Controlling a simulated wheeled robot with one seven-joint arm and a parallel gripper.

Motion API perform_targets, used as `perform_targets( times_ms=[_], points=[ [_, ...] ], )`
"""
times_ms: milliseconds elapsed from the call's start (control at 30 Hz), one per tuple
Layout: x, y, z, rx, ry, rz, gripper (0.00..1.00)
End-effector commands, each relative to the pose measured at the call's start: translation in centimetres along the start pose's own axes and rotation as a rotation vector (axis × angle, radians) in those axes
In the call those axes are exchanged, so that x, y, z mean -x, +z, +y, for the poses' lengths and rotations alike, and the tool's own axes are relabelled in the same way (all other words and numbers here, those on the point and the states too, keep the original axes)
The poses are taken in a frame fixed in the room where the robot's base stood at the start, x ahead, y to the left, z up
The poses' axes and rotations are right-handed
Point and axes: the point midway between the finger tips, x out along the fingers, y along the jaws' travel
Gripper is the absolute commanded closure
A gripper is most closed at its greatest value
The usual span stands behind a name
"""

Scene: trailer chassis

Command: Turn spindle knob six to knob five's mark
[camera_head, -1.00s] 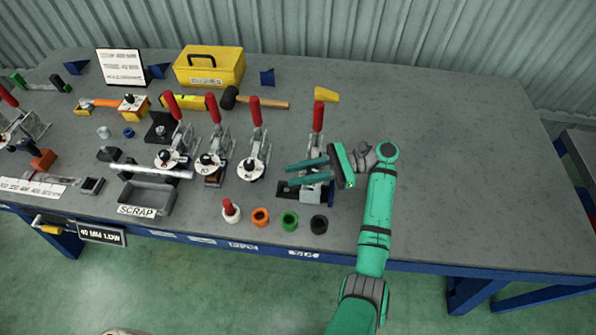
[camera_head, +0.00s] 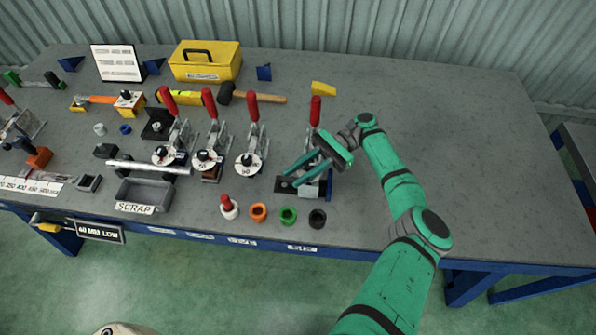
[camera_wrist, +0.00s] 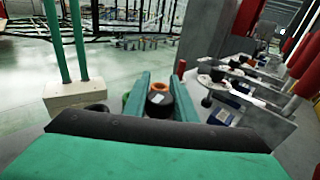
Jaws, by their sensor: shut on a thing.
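My gripper (camera_head: 291,178) reaches in from the right over the rightmost toggle clamp (camera_head: 325,186), with its fingers pointing left and toward the front edge. In the wrist view the two fingers (camera_wrist: 159,100) stand on either side of a dark round piece (camera_wrist: 158,104), which I take to be spindle knob six. They are shut on it. Knob six and its mark are hidden by the gripper in the head view. Knob five (camera_head: 248,160) is a dark knob on a white dial at the neighbouring clamp. Its mark is too small to read.
Coloured rings lie along the front: orange (camera_head: 258,212), green (camera_head: 288,215) and black (camera_head: 317,218). A white ring with a red piece (camera_head: 229,207) is beside them. Red clamp handles (camera_head: 252,107) rise behind. The bench right of my arm (camera_head: 480,150) is clear.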

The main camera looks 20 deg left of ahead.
Motion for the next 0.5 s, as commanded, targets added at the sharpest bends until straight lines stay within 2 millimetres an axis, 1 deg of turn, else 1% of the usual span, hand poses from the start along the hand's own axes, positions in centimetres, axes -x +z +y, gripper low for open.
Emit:
perform_targets(
  times_ms=[200,500],
  points=[
    [0.02,-0.04,0.33,-0.002,0.048,0.002,0.98],
    [-0.02,-0.04,0.41,0.000,0.068,0.000,0.98]
  ],
)
